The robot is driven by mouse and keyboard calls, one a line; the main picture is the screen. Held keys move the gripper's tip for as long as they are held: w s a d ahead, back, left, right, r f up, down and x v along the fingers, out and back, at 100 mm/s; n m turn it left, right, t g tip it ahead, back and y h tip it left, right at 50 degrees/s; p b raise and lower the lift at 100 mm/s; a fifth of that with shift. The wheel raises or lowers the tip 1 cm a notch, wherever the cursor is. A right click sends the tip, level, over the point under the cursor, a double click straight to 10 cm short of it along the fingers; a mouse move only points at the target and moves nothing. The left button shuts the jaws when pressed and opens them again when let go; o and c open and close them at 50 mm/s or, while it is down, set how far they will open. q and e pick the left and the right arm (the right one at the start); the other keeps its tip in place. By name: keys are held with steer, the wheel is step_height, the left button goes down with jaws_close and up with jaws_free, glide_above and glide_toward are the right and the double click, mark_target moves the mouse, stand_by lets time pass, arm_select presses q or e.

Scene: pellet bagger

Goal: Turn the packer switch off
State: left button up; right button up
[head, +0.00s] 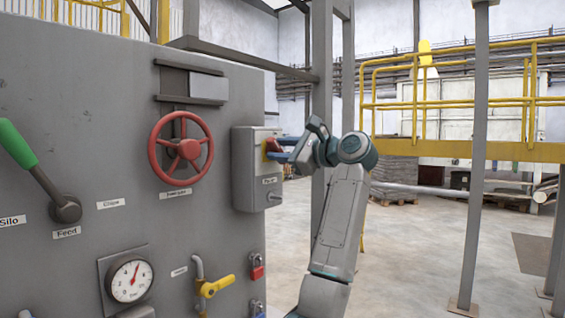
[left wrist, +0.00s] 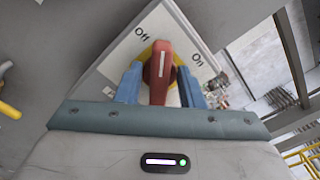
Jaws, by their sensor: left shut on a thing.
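The packer switch is a grey box (head: 257,178) on the right side of the machine's grey panel, with a label below its knob. Its red knob (left wrist: 160,68) sits on a yellow plate between the words Off and On in the left wrist view. The knob's white line points up in that view, between the two words and closer to Off. My left gripper (left wrist: 160,90) has its blue fingers on both sides of the knob and is shut on it. In the head view the left gripper (head: 277,148) reaches the box from the right and partly hides the knob.
The panel also carries a red handwheel (head: 181,147), a green-handled lever (head: 18,143), a dial gauge (head: 129,281), a yellow valve handle (head: 217,286) and a red padlock (head: 257,272). A grey post (head: 474,160) and yellow railings (head: 425,95) stand to the right. Open floor lies between.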

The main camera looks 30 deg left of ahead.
arm_select(q)
steer(key=n+b, duration=0.1)
steer(key=n, duration=0.2)
steer(key=shift+f, duration=0.2)
steer(key=n+b, duration=0.1)
steer(key=n, duration=0.1)
steer(key=shift+s+n, duration=0.1)
steer(key=shift+n, duration=0.2)
steer(key=n+b, duration=0.1)
steer(key=n, duration=0.2)
steer(key=shift+f+n, duration=0.15)
steer(key=shift+n, duration=0.15)
arm_select(e)
steer(key=f, duration=0.1)
steer(key=w+f, duration=0.1)
steer(key=f, duration=0.1)
steer(key=shift+w+d+f, duration=0.1)
steer(key=shift+d+f, duration=0.1)
steer(key=shift+f, duration=0.05)
steer(key=shift+a, duration=0.1)
arm_select(q)
steer(key=o, duration=0.6)
steer(key=shift+c, duration=0.2)
steer(key=shift+o, duration=0.3)
arm_select(e)
steer(key=shift+a, duration=0.2)
